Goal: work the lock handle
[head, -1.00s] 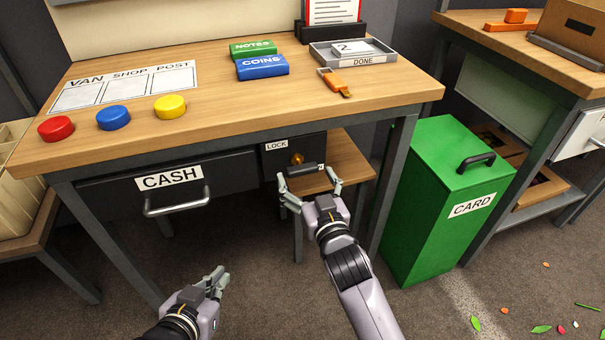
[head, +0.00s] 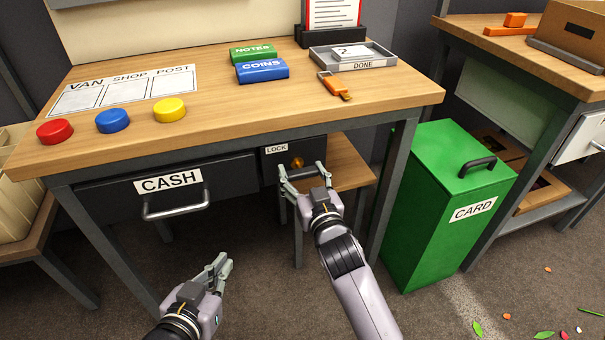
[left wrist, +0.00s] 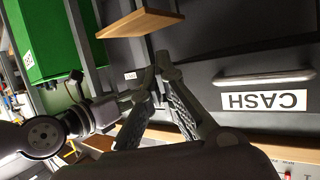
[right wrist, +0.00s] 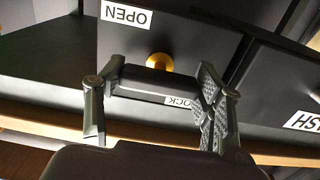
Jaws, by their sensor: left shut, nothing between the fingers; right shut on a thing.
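The lock handle is a dark bar (right wrist: 150,84) with a brass pivot (right wrist: 159,62) on the dark front under the table. The pivot also shows in the head view (head: 297,163). A LOCK label (head: 276,149) is at its upper left, and an OPEN label (right wrist: 126,15) shows in the right wrist view. My right gripper (head: 303,172) is shut on the handle, one finger at each end of the bar; it also fills the right wrist view (right wrist: 160,80). My left gripper (head: 226,262) is shut and empty, low in front of the table; its fingertips meet in the left wrist view (left wrist: 163,66).
The CASH drawer (head: 110,189) with its metal handle (head: 176,205) is left of the lock. A green CARD bin (head: 430,220) stands right of the table leg. A low wooden surface (head: 348,160) is behind my right gripper. The floor around my left gripper is clear.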

